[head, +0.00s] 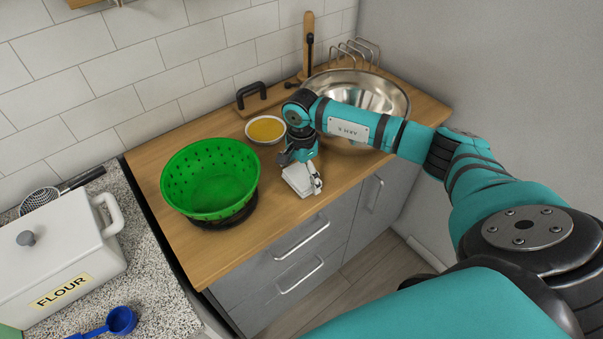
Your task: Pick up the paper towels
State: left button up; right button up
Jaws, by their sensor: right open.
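A small white block-like item (297,178), which looks like the paper towels, rests near the front edge of the wooden counter. My right gripper (302,177) is directly over it, pointing down, with its jaws open. One finger shows at the item's right side and another part of the gripper at its left. The gripper hides part of the item, and I cannot tell whether the fingers touch it. My left gripper is out of view.
A green perforated basket (208,182) stands to the left. A bowl of yellow contents (266,130) is behind the gripper, and a large metal bowl (385,92) stands behind my right arm. A white flour bin (70,262) and blue scoop (121,320) are on the speckled counter (160,290).

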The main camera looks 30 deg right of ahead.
aim_at(301, 175)
jog(key=shift+f, duration=0.4)
jog(key=shift+c, duration=0.4)
jog(key=c, duration=0.5)
jog(key=shift+r, duration=0.1)
notch_tip(301, 175, up, 9)
jog(key=b, duration=0.3)
jog(key=shift+r, duration=0.45)
